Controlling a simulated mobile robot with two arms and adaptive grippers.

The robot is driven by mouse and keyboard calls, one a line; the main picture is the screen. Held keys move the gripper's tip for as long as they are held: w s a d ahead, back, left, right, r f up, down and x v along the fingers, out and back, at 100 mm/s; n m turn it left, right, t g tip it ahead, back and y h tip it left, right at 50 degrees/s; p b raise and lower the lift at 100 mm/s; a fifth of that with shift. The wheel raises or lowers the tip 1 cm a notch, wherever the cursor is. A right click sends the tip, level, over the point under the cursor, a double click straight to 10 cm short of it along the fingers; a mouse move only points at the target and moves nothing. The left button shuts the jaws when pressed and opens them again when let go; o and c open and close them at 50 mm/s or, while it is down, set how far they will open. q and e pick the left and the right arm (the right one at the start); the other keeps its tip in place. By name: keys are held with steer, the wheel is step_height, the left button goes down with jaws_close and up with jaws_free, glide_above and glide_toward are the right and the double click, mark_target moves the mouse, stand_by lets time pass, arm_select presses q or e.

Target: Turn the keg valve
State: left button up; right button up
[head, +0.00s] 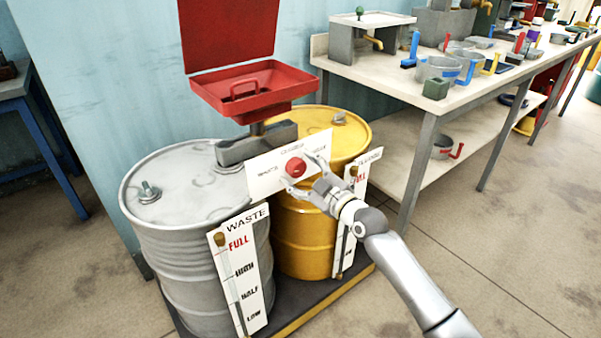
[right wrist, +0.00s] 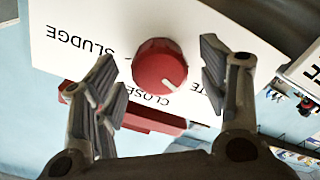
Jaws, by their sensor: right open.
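The valve is a red round knob (head: 296,168) on a white plate (head: 262,182) in front of the grey pipe block above the two drums. In the right wrist view the knob (right wrist: 160,72) faces me, with a white pointer mark angled toward the lower right, near the upside-down word CLOSED, whose end is hidden. My right gripper (head: 307,174) is open at the plate, its fingers on either side of the knob. In the wrist view gaps show between the knob and both fingers (right wrist: 162,84). My left gripper is not in view.
A red open-lidded funnel box (head: 245,90) stands above the pipe. A grey waste drum (head: 180,190) and yellow drum (head: 305,235) stand below, with level gauges. A cluttered workbench (head: 375,78) is at right; the floor in front is clear.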

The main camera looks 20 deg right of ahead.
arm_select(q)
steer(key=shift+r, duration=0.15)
arm_select(e)
steer(key=shift+w+a, duration=0.1)
steer(key=shift+w, duration=0.15)
steer(key=c, duration=1)
steer(key=m+p, duration=0.2)
steer(key=m, duration=0.5)
steer(key=shift+r+p, duration=0.1)
steer(key=shift+p, duration=0.3)
steer(key=m, duration=0.2)
steer(key=shift+m, duration=0.4)
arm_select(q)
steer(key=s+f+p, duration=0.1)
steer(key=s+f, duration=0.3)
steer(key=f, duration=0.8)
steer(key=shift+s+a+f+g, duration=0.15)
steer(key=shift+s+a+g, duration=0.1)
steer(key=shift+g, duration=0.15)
arm_select(e)
steer(key=shift+m, duration=1.9)
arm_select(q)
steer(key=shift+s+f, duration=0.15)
